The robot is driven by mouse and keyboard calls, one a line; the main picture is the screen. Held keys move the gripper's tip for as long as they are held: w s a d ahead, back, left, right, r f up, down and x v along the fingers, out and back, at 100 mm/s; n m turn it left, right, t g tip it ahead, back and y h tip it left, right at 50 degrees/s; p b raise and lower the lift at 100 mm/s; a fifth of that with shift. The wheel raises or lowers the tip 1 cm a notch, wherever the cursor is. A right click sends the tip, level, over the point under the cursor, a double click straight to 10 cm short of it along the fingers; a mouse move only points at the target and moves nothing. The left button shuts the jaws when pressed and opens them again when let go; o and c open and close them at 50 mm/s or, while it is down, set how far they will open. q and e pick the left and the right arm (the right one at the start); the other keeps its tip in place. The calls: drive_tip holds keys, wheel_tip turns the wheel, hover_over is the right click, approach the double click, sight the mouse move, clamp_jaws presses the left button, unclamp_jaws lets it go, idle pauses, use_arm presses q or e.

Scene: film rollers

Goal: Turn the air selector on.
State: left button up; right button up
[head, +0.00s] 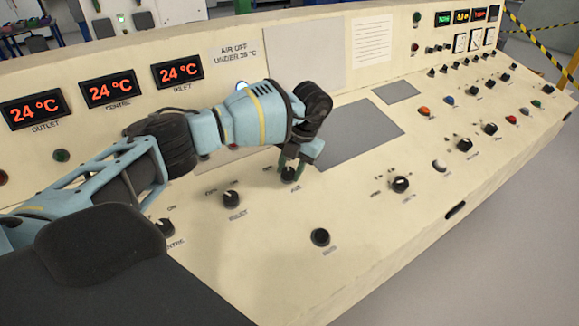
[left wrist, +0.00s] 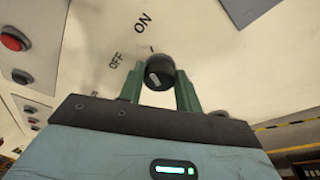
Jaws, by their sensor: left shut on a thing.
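The air selector (head: 289,175) is a small black knob above the AIR label on the sloping cream console. My left gripper (head: 291,164) reaches down onto it from above. In the left wrist view the knob (left wrist: 158,72) sits between the two green fingers of my left gripper (left wrist: 160,84), which are shut on it. The ON label (left wrist: 142,22) and the OFF label (left wrist: 115,61) are printed beyond the knob. A pale pointer mark shows on its top; I cannot tell exactly which label it points at. My right gripper is not in view.
Similar black knobs stand nearby: the inlet selector (head: 231,199), the centre selector (head: 165,227) and another knob (head: 320,237). Red displays (head: 109,90) read 24 °C. A sign (head: 235,53) reads AIR OFF UNDER 35 °C. A grey panel (head: 350,134) lies right of the gripper.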

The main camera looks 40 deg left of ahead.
use_arm(q)
drive_tip(key=shift+m, duration=0.5)
drive_tip(key=o, duration=1)
drive_tip(key=shift+c, duration=0.2)
drive_tip(key=v, duration=0.7)
drive_tip(key=shift+d+r, duration=0.25)
drive_tip(key=shift+r, duration=0.1)
drive_tip(key=shift+f, duration=0.1)
